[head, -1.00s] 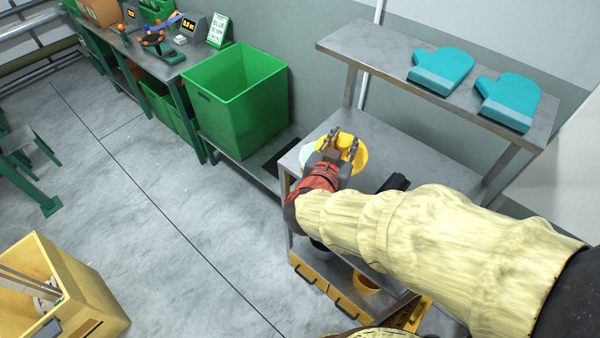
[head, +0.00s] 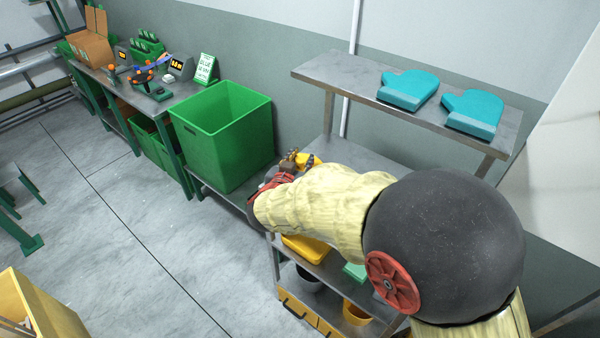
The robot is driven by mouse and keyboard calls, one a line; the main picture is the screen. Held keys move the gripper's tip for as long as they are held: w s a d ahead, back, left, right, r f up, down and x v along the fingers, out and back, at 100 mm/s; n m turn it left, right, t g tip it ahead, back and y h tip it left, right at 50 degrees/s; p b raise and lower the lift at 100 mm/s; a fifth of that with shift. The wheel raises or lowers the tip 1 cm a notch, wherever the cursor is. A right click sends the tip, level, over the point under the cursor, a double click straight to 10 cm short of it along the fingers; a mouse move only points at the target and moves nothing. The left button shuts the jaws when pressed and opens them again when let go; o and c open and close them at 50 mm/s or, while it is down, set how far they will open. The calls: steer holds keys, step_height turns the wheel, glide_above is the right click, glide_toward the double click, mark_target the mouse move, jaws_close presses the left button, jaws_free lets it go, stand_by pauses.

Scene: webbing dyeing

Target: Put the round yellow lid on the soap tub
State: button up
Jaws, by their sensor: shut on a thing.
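The round yellow lid (head: 310,160) shows only in part, just past my fingers above the steel table. My gripper (head: 291,157) is small in the head view and partly covered by my own arm. It is shut on the lid. I cannot make out the soap tub; my arm and gripper cover much of the table top there. I cannot tell whether the lid touches anything below it.
A green bin (head: 222,135) stands left of the steel table (head: 372,156). Two teal mitts (head: 408,88) (head: 473,112) lie on the raised shelf (head: 345,78). Below are a yellow item (head: 305,249), a dark pail (head: 308,279) and an orange-yellow pot (head: 357,313). The floor at left is mostly clear.

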mark_target(300, 168)
steer(key=shift+w+a+f+b, duration=0.1)
steer(key=shift+w+f+b, duration=0.2)
steer(key=shift+w+f, duration=0.8)
steer(key=shift+w+f+b, duration=0.15)
steer(key=shift+f+b, duration=0.6)
steer(key=shift+f, duration=1)
steer(key=shift+f, duration=0.2)
steer(key=o, duration=1.2)
steer(key=shift+c, duration=0.2)
steer(key=shift+r, duration=0.1)
